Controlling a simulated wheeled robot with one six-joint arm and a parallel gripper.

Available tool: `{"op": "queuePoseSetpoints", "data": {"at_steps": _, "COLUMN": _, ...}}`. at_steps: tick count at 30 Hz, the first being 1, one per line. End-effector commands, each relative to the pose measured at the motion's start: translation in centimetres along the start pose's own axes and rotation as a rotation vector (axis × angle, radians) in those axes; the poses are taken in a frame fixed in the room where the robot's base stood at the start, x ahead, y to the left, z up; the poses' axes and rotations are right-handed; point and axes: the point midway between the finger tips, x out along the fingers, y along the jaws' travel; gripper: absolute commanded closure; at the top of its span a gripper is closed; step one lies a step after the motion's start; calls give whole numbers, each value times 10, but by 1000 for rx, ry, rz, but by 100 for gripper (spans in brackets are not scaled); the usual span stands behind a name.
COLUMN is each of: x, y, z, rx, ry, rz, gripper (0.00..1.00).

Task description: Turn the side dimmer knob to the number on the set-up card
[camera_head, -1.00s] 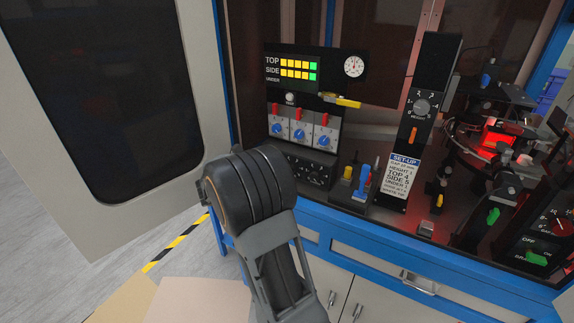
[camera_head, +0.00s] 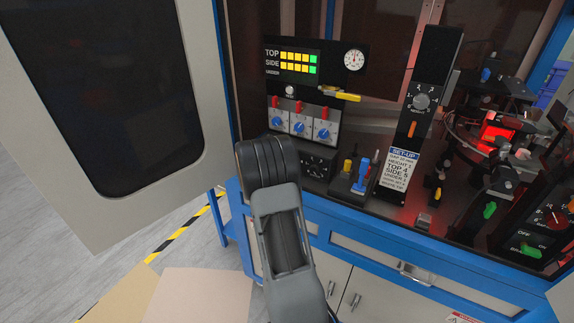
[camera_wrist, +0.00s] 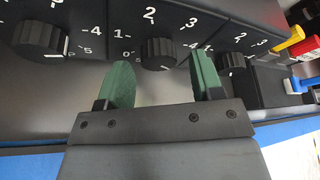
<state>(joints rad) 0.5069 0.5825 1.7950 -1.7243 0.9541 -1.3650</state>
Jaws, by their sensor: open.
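The set-up card (camera_head: 401,168) on the dark post reads TOP 4 and SIDE 5; its smaller lines are hard to read. The black dimmer panel (camera_head: 312,164) sits below the switch boxes, partly behind my arm. In the wrist view three black dimmer knobs show: left (camera_wrist: 40,36), middle (camera_wrist: 158,52) and right (camera_wrist: 233,64). Their names are not visible there. My gripper (camera_wrist: 160,62) is open, its green fingers on either side of the middle knob's near side, with nothing clearly gripped. The middle knob's white mark is near its lower edge; its number is unclear.
A display (camera_head: 296,62) shows TOP and SIDE bars lit yellow and green, with UNDER unlit. Switch boxes with blue knobs (camera_head: 299,128) sit above the dimmers. An open cabinet door (camera_head: 100,100) fills the left.

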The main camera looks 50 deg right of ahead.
Motion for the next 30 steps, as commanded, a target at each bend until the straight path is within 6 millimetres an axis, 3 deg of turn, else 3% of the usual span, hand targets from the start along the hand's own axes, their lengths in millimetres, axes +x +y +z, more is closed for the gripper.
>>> {"op": "queuePoseSetpoints", "data": {"at_steps": 10, "x": 2, "y": 0, "z": 0, "rx": 0, "ry": 1, "rz": 1, "gripper": 40}}
{"op": "queuePoseSetpoints", "data": {"at_steps": 25, "x": 2, "y": 0, "z": 0, "rx": 0, "ry": 1, "rz": 1, "gripper": 87}}
{"op": "queuePoseSetpoints", "data": {"at_steps": 30, "x": 4, "y": 2, "z": -4, "rx": 54, "ry": -1, "rz": 22, "gripper": 89}}
